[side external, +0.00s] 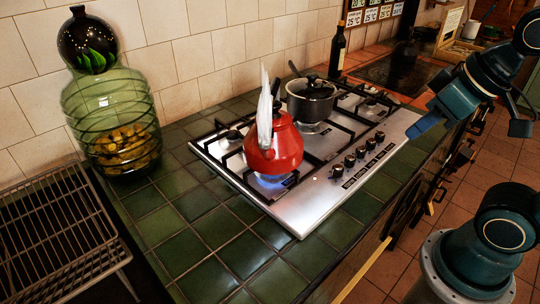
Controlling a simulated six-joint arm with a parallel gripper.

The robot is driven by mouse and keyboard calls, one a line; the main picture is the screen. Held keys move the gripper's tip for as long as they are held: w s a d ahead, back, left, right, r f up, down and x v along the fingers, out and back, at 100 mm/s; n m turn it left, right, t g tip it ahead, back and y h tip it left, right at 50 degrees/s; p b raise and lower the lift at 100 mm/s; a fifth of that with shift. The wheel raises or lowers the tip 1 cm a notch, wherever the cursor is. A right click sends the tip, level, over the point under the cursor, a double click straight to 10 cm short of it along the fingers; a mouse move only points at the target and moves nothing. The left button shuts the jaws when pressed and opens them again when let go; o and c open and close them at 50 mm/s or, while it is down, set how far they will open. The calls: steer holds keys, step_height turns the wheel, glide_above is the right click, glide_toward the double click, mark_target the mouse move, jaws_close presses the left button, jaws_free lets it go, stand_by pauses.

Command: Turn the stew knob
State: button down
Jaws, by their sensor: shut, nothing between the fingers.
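A row of several black knobs (360,152) stands along the front right part of the steel stove top (292,213). Small dark labels lie beside the knobs, too small to read, so I cannot tell which is the stew knob. A dark lidded pot (311,106) sits on a back burner. A red kettle (274,155) with white steam above it stands on a front left burner with a blue flame under it. My gripper (428,123) is shut and empty, in the air to the right of the knobs and apart from them.
A green glass jar (112,110) and a wire rack (55,235) stand at the left. A dark bottle (338,48) stands behind the stove. Green tiled counter (185,245) is clear in front of the stove. Drawer handles line the counter's front.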

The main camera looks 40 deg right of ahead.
steer(key=c, duration=2.2)
jaws_free()
steer(key=c, duration=1.1)
jaws_free()
steer(key=shift+w, duration=0.25)
steer(key=shift+o, duration=0.2)
steer(key=shift+w+d, duration=0.15)
steer(key=shift+w, duration=0.15)
steer(key=n+g, duration=0.6)
glide_above(339, 167)
step_height(339, 167, down, 12)
steer(key=shift+w+f, duration=0.1)
steer(key=shift+f, duration=0.1)
step_height(339, 167, down, 14)
steer(key=shift+r, duration=0.1)
